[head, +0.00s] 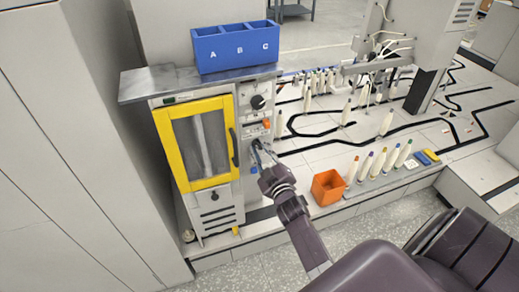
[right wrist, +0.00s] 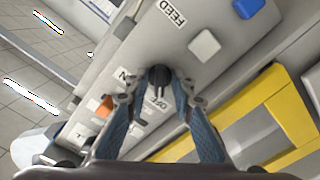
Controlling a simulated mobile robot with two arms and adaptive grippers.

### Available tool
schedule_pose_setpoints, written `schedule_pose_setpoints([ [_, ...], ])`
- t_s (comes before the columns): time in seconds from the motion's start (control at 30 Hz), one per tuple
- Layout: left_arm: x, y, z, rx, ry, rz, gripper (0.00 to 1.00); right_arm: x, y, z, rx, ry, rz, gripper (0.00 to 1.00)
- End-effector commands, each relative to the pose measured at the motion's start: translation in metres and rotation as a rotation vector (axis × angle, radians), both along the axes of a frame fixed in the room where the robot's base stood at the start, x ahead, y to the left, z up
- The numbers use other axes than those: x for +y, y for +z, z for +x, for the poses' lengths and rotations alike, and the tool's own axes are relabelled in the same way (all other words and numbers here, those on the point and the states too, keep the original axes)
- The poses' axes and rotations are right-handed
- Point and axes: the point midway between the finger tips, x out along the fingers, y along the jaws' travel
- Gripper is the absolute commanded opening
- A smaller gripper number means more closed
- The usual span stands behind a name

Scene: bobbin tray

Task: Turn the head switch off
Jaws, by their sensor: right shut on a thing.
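Which label the knob points to I cannot tell clearly. In the head view my right gripper (head: 262,158) reaches the lower part of the machine's control panel and hides the switch there. My left gripper is not in view.
The panel has a FEED label, a white button (right wrist: 204,45), a blue button (right wrist: 247,8) and an orange one (right wrist: 105,106). A yellow-framed door (head: 222,108) is left of the panel. Blue bins (head: 236,52) stand on top. An orange box (head: 328,188) and several bobbins stand right.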

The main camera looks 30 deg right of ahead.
Motion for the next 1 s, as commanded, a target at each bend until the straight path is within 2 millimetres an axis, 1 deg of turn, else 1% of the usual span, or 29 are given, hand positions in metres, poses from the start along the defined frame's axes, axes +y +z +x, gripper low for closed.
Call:
schedule_pose_setpoints([
  [0.03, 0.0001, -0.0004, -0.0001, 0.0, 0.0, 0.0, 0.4, 0.0, -0.0025, -0.0008, 0.007, -0.001, -0.01, 0.0],
  [0.57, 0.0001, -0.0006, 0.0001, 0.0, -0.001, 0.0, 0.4, 0.0, -0.0024, -0.0008, 0.013, 0.0, -0.032, 0.0],
  [0.6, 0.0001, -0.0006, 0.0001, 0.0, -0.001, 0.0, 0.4, 0.0, -0.0025, -0.0008, 0.013, 0.0, -0.032, 0.25],
  [0.63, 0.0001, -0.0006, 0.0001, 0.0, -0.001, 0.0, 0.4, -0.0001, -0.0024, -0.0008, 0.013, 0.0, -0.032, 0.27],
  [0.87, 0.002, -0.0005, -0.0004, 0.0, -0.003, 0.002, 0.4, 0.0, -0.0012, -0.0005, 0.01, 0.0, -0.032, 0.27],
  [1.0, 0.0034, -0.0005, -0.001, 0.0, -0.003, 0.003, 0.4, 0.0017, -0.0017, -0.0071, 0.01, 0.0, -0.031, 0.27],
])
